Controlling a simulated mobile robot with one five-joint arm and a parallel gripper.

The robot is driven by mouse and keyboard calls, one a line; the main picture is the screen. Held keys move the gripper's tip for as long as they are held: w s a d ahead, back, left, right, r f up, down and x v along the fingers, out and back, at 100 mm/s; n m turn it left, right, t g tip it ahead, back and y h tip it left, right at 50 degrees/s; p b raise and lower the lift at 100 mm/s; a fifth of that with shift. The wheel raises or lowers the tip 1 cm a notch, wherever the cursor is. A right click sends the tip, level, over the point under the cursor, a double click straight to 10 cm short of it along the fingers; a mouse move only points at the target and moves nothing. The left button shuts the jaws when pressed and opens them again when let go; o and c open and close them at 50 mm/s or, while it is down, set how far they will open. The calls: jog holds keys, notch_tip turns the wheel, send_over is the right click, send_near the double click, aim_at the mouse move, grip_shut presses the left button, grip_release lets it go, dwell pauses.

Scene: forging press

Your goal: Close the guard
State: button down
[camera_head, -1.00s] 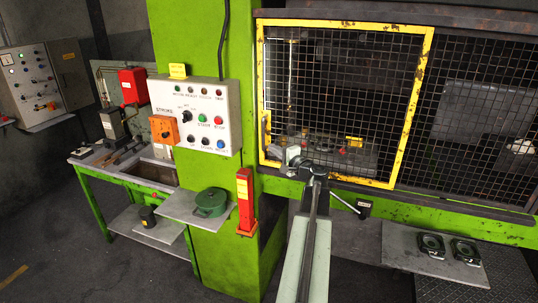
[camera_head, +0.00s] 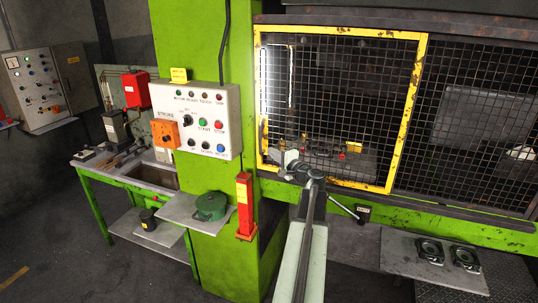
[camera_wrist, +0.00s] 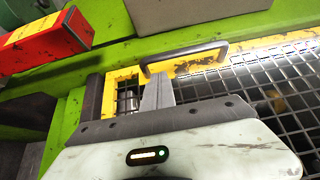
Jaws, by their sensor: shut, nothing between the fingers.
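The guard (camera_head: 406,105) is a yellow-framed mesh door on the front of the press. Its left edge is close beside the green column, and dark mesh shows to the right of its frame. Its bar handle (camera_wrist: 186,54) is on the yellow frame in the wrist view; it also shows on the left edge in the head view (camera_head: 263,132). My gripper (camera_head: 279,158) is at the guard's lower left, below and right of the handle. In the wrist view my shut, empty fingers (camera_wrist: 157,92) point at the handle's left end. I cannot tell whether they touch it.
A control panel (camera_head: 213,110) and red post (camera_head: 245,205) are on the green column (camera_head: 190,30). A small shelf (camera_head: 185,213) holds a green pot. Another shelf (camera_head: 405,262) with two dark pads is at lower right. A workbench (camera_head: 120,180) stands at left.

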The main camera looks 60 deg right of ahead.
jog(key=d+v, duration=0.1)
jog(key=v, duration=1)
jog(key=shift+s, duration=0.35)
jog(key=shift+d, duration=0.15)
